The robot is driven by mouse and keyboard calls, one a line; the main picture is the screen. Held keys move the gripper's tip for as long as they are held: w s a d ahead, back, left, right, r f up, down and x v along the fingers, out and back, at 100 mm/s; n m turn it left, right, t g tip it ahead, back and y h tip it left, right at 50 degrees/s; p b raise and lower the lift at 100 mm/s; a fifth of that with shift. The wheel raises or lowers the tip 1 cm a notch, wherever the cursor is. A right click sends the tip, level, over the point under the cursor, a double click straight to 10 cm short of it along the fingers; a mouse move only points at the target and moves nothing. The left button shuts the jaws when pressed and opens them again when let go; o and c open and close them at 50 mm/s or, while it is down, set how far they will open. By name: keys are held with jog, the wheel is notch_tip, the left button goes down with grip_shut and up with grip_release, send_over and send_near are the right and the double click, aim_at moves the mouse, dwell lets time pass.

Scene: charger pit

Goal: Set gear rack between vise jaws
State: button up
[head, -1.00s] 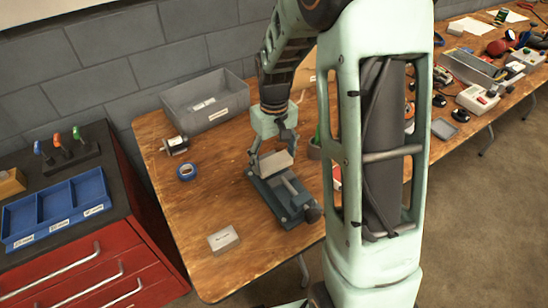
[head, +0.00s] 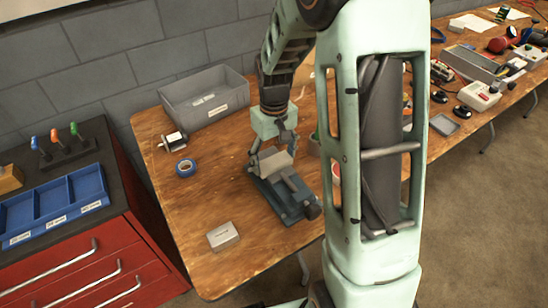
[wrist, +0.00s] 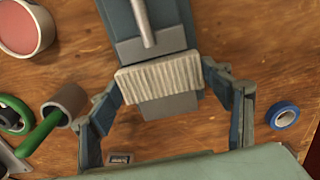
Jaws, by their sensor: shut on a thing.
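The gear rack is a pale grey-beige block with a ribbed face (wrist: 160,75); it also shows in the head view (head: 275,163). My gripper (wrist: 165,85) is shut on the rack, one finger at each short end; it points down over the vise in the head view (head: 272,153). The blue-grey vise (head: 288,200) lies on the table below. In the wrist view, one grey vise jaw (wrist: 150,46) shows above the rack and a grey block (wrist: 168,107) below it. The rack overlaps the gap between them; whether it sits down in the gap cannot be told.
A grey bin (head: 205,98) stands at the back of the wooden table. Blue tape (head: 185,168) and a small labelled box (head: 222,236) lie left of the vise. A cup (wrist: 22,25) and a green-handled tool (wrist: 40,135) are close on the wrist view's left.

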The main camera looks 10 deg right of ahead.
aim_at(274, 161)
jog(key=o, duration=1.3)
jog(key=shift+r, duration=0.1)
notch_tip(274, 161, up, 12)
